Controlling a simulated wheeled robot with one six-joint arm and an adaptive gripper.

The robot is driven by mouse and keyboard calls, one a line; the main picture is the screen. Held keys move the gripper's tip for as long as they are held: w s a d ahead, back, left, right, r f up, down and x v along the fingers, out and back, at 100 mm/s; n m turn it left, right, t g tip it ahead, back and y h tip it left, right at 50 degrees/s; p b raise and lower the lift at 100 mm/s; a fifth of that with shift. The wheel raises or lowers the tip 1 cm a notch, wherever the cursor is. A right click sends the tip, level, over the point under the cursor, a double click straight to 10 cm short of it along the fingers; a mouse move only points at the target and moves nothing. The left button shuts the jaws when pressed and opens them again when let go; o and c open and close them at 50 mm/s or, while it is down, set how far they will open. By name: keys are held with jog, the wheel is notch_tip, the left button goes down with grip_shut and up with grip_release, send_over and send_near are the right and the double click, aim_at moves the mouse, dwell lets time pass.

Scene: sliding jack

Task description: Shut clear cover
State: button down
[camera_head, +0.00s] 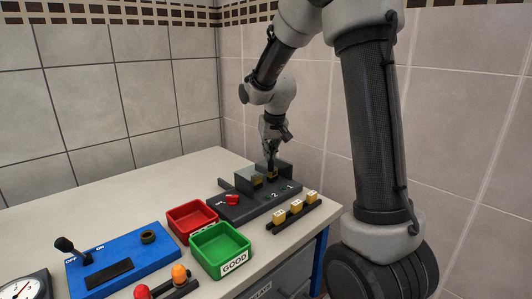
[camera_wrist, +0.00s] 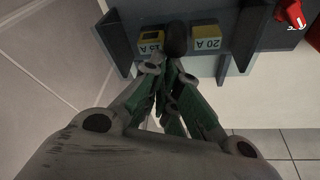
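The dark grey fuse unit (camera_head: 240,206) stands on the table near the wall. What looks like its see-through grey cover (camera_head: 246,179) is a panel at its back part; how far it is open I cannot tell. My gripper (camera_head: 271,170) points down over the back of the unit, right of that panel. In the wrist view my gripper's (camera_wrist: 173,65) green-sided fingers come together at their tips. A dark rounded knob (camera_wrist: 177,38) is just past the tips; I cannot tell whether they touch it. Yellow fuses marked 15 A (camera_wrist: 152,45) and 20 A (camera_wrist: 207,43) flank it.
A red switch (camera_head: 232,199) is on the unit's front. Several yellow fuses (camera_head: 296,206) sit in a rack at the right. Red (camera_head: 190,219) and green (camera_head: 221,249) bins and a blue panel (camera_head: 122,261) are nearer. The tiled wall is close behind.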

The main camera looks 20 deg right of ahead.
jog(key=shift+s+f, duration=0.25)
jog(key=shift+s, duration=0.1)
jog(key=w+d+v, duration=0.1)
jog(key=v, duration=1.1)
jog(key=s+f+n, duration=0.1)
jog(key=s, duration=2.7)
jog(key=shift+s+a+f+n+y, duration=0.3)
jog(key=shift+s+a+f, duration=0.05)
jog(key=shift+a+f, duration=0.1)
jog(key=shift+a, duration=0.1)
